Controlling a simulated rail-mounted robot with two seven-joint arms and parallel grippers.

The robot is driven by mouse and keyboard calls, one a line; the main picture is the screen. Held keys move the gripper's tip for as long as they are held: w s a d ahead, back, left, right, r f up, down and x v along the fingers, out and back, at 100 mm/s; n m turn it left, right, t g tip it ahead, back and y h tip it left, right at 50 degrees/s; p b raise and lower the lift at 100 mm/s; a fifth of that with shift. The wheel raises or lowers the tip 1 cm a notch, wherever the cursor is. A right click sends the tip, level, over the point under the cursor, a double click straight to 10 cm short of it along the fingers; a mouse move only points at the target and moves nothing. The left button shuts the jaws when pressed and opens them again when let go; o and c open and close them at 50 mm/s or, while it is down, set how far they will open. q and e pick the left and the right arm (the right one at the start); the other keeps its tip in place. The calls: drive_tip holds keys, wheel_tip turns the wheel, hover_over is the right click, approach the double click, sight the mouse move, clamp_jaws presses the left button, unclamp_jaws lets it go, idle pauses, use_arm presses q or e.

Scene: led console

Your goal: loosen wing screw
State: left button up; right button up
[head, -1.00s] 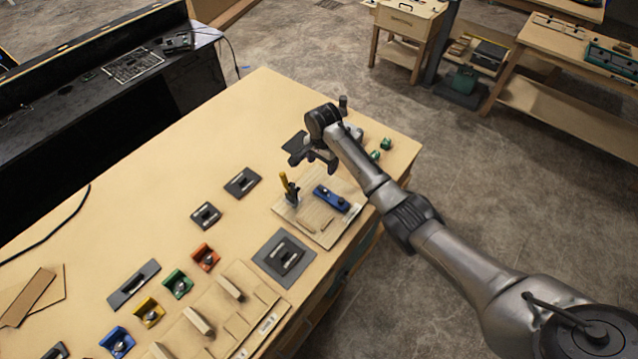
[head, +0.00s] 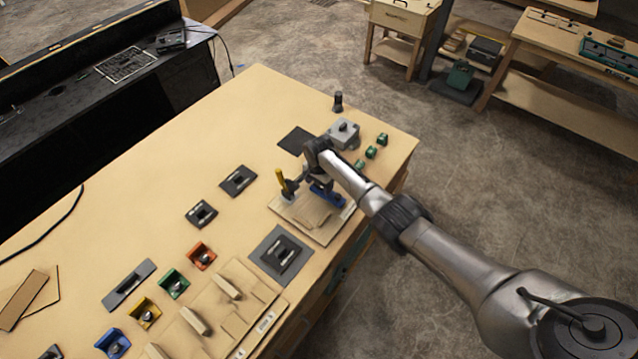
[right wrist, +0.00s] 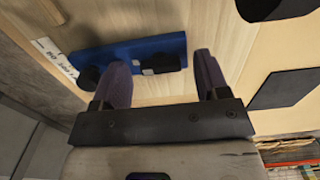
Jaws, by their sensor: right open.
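A blue plate (head: 324,196) lies on a wooden board (head: 298,216) on the bench, partly hidden by my right arm in the head view. In the right wrist view the blue plate (right wrist: 132,52) carries a round black knob (right wrist: 90,76) at its left and a small dark and pale fitting (right wrist: 161,64). I cannot tell which of these is the wing screw. My right gripper (right wrist: 160,66) is open, its two fingers apart on either side of the small fitting. Whether they touch it is not clear. My left gripper is not in view.
A yellow-handled upright tool (head: 281,181) stands beside the blue plate, close to my right gripper. A grey box (head: 344,133) and small green blocks (head: 371,152) sit behind. Dark plates and coloured holders, such as the red one (head: 202,257), lie to the left. The bench's back left is clear.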

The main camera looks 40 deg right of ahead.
drive_tip(key=c, duration=0.9)
drive_tip(key=shift+c, duration=0.2)
